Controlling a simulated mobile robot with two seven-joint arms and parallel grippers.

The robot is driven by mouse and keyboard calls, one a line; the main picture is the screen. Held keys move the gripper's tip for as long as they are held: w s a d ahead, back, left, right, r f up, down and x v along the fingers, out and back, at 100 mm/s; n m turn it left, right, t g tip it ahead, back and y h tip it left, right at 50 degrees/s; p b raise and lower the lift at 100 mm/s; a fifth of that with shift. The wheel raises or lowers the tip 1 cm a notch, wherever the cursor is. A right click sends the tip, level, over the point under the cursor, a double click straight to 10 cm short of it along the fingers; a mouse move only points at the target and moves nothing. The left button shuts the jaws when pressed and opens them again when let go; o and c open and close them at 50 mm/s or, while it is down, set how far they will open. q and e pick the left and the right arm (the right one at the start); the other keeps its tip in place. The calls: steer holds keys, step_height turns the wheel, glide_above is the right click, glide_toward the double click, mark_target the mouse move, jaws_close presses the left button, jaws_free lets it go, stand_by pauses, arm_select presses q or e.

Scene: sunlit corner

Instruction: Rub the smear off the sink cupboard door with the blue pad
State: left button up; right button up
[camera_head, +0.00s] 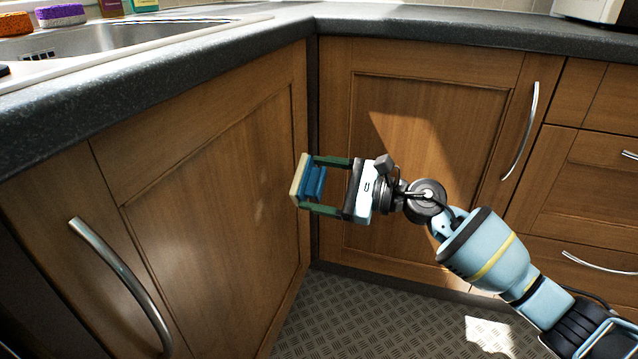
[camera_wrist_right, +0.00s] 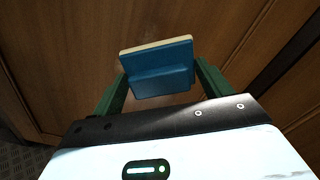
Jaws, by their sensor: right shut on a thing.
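The sink cupboard door (camera_head: 215,190) is a brown wooden panel door under the sink at the left, closed, with a curved metal handle (camera_head: 122,285). A faint pale smear (camera_head: 260,211) shows on its panel, toward the right side. My right gripper (camera_head: 308,184) is shut on the blue pad (camera_head: 314,182), which also shows between the green fingers in the right wrist view (camera_wrist_right: 160,75). The pad's cream face points left, toward the door, near its right edge. I cannot tell whether it touches the wood. My left gripper is out of view.
A dark worktop (camera_head: 240,62) overhangs the doors. A second cupboard door (camera_head: 425,150) and drawers (camera_head: 590,190) stand behind my right arm. The sink (camera_head: 120,38) has an orange sponge (camera_head: 15,24) and a purple sponge (camera_head: 60,15) behind it. The patterned floor (camera_head: 370,315) is clear.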

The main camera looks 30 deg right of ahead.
steer(key=shift+b+v, duration=0.3)
steer(key=shift+v, duration=1.15)
